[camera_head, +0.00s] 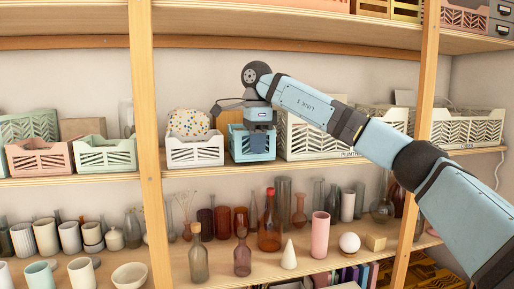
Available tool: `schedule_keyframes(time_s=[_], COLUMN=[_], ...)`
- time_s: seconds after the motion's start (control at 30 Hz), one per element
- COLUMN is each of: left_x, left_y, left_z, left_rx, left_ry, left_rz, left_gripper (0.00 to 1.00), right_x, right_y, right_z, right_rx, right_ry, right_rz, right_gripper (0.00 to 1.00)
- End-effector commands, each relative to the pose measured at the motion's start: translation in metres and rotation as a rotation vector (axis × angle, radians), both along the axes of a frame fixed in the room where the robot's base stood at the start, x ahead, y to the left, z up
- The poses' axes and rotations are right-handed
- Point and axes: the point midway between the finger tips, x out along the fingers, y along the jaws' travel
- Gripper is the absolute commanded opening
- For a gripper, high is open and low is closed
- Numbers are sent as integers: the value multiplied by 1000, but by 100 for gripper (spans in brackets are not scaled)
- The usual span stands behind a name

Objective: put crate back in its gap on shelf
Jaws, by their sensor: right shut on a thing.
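A small blue crate (251,145) is on the middle shelf, between a white crate (195,151) on its left and a larger cream crate (307,140) on its right. My right gripper (259,126) points down at the blue crate from above and is shut on its upper part. The fingertips are partly hidden against the crate. The crate looks upright and level with its neighbours. Whether its base touches the shelf board (215,173) is hard to tell. My left gripper is not in view.
My right arm crosses in front of the right shelf post. A left shelf post (145,120) stands beside the white crate. Pink (39,157) and green (105,153) crates are further left. Bottles, including a red-capped one (270,225), and vases fill the shelf below.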

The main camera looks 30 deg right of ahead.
Motion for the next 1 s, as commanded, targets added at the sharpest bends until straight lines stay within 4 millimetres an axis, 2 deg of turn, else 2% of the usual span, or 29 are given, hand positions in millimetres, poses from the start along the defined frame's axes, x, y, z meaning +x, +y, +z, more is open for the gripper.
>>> schedule_keyframes(time_s=[0.1,0.5,0.53,0.6,0.63,0.87,1.0], left_x=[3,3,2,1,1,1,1], left_y=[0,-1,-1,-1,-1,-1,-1], left_z=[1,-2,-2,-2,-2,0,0], left_rx=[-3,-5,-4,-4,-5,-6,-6], left_ry=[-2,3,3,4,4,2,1], left_rz=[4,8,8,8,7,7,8], left_gripper=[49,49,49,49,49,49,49], right_x=[0,0,0,0,0,0,0], right_y=[-1,-1,0,0,-1,-1,0], right_z=[-9,-13,-13,-13,-13,-12,-6], right_rx=[1,0,0,0,0,0,0], right_ry=[0,-1,-1,-1,-1,-1,-2], right_rz=[-2,-2,-2,-2,-2,-2,-2], right_gripper=[0,0,13,29,32,32,32])
